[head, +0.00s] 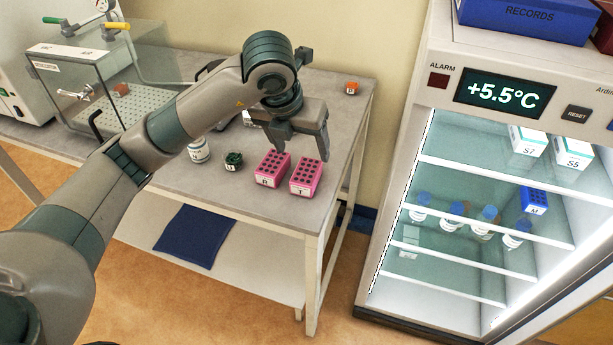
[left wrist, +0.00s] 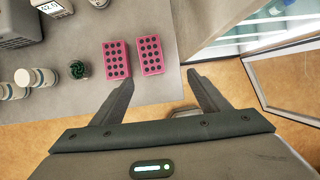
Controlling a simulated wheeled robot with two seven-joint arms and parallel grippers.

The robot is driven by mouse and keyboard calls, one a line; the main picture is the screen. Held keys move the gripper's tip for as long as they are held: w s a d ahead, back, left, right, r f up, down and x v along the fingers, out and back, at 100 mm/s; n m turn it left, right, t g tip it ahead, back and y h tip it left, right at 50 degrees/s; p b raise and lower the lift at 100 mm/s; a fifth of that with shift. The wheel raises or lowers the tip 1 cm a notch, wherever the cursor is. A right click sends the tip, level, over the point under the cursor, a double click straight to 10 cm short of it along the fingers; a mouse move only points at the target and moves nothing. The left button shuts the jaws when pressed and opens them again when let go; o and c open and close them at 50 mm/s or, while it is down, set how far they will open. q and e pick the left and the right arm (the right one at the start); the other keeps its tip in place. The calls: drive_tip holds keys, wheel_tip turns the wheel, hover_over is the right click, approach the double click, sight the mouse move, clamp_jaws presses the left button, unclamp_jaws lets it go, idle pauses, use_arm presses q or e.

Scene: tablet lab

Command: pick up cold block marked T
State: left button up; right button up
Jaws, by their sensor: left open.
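Two pink blocks with rows of dark holes stand side by side near the right front of the table. In the left wrist view, the right block (left wrist: 150,55) and the left block (left wrist: 117,60) show from above, labels not seen. My left gripper (head: 303,151) is open and empty, above and behind the blocks in the head view. In the left wrist view, its fingertips (left wrist: 161,80) point toward the right block.
An orange block (head: 351,88) lies at the table's back right. A glass desiccator (head: 100,75) stands at left. The lit fridge (head: 440,130) stands right of the table.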

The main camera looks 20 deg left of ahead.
use_arm(q)
drive_tip(key=shift+w+a+r+y, duration=0.15)
drive_tip(key=shift+a+y, duration=0.05)
drive_tip(key=shift+a, duration=0.2)
drive_tip(key=shift+w+a+r+y, duration=0.1)
drive_tip(key=shift+a+r+y, duration=0.1)
drive_tip(key=shift+a, duration=0.2)
drive_tip(key=shift+f, duration=0.1)
drive_tip(key=p, duration=0.4)
hover_over(305, 172)
drive_tip(key=s, duration=0.2)
wheel_tip(305, 172, down, 10)
drive_tip(key=shift+f, duration=0.1)
drive_tip(key=shift+w+a+f, duration=0.1)
drive_tip(key=shift+w+f, duration=0.05)
drive_tip(key=shift+f, duration=0.35)
